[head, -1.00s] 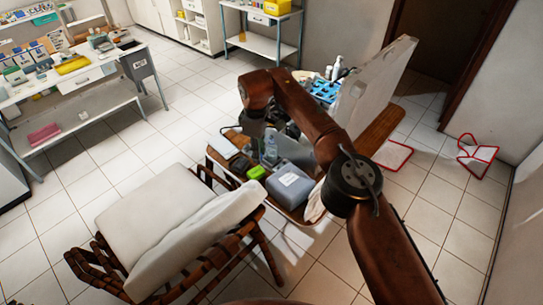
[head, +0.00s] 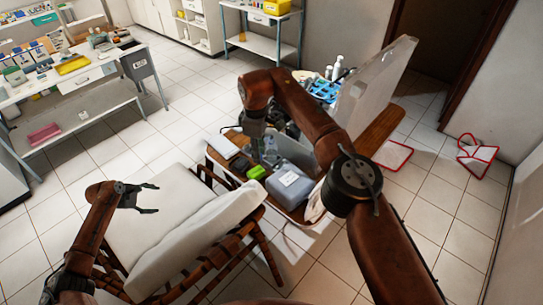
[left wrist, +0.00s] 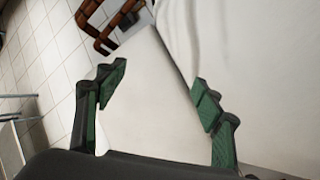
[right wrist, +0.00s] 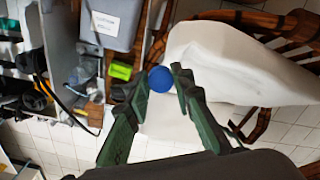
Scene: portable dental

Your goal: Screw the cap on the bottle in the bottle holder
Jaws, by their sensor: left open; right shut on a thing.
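A blue round cap (right wrist: 160,79) sits between the fingertips of my right gripper (right wrist: 160,90) in the right wrist view, and the gripper is shut on it. In the head view, my right gripper (head: 255,148) points down over the wooden table, beside a clear bottle (head: 271,156). The bottle is partly hidden by the arm, and I cannot tell whether the cap touches it. I cannot make out the bottle holder. My left gripper (head: 152,198) is open and empty above the white chair cushion; its spread fingers also show in the left wrist view (left wrist: 158,98).
A grey labelled box (head: 289,187) and a small green box (head: 256,172) stand near the right gripper. A white upright panel (head: 372,90) and a blue rack (head: 322,90) are behind. The cushioned wooden chair (head: 175,205) stands at the table's front left.

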